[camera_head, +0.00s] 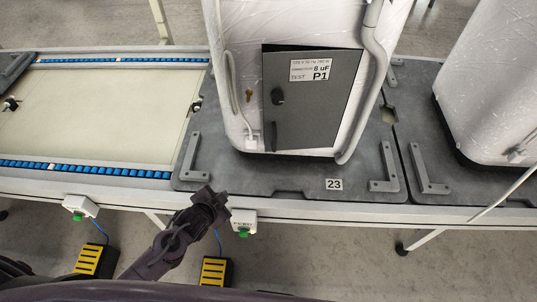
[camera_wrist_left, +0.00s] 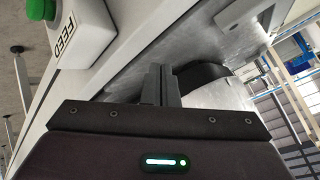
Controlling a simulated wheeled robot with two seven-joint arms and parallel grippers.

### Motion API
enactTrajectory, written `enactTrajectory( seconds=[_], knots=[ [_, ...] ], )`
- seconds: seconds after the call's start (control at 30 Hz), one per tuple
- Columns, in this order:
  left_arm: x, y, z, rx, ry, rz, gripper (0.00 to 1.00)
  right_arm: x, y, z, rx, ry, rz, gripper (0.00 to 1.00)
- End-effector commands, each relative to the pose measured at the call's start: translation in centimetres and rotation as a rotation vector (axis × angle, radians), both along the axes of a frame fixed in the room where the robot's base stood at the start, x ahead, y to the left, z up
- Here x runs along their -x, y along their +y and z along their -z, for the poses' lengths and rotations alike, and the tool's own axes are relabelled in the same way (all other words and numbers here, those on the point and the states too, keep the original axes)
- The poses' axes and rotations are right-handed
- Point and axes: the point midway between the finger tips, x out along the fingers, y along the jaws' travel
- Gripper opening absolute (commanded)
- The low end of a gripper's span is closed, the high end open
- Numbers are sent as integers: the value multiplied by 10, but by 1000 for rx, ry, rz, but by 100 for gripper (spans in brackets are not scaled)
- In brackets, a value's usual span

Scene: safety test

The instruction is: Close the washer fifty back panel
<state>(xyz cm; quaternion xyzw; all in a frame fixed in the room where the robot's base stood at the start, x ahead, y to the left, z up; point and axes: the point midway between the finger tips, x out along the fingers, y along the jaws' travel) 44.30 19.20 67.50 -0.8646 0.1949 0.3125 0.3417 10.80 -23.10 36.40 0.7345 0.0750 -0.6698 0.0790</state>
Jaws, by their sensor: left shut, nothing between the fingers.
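The washer (camera_head: 240,60) is wrapped in white plastic and stands on a dark pallet. My right gripper is out of view.
The pallet (camera_head: 235,175) has raised corner brackets and a 23 tag. A grey hose (camera_head: 374,50) runs beside the panel. A second wrapped washer (camera_head: 490,90) stands at right. Control boxes with green buttons, including a FEED box (camera_wrist_left: 75,30), line the conveyor's near edge.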

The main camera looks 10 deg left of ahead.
Motion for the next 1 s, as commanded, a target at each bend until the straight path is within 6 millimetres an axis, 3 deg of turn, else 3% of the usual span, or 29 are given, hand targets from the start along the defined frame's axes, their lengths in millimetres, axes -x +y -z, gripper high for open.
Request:
enactTrajectory(
  seconds=[0.1, 0.2, 0.27, 0.43, 0.67, 0.83, 1.0],
  knots=[
    [-22, -12, -36, -92, -217, 217, 0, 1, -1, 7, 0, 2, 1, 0],
    [-28, -29, -72, -180, -429, 428, 0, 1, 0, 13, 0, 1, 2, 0],
    [-25, -40, -92, -231, -562, 558, 0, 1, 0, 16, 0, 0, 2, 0],
    [6, -62, -137, -337, -888, 858, 0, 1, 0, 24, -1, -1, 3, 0],
    [29, -70, -159, -376, -1060, 989, 0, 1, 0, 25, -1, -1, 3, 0],
    [17, -85, -161, -374, -1064, 987, 0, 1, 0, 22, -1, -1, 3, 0],
    [-5, -113, -163, -372, -1065, 986, 0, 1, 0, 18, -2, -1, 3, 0]
  ],
)
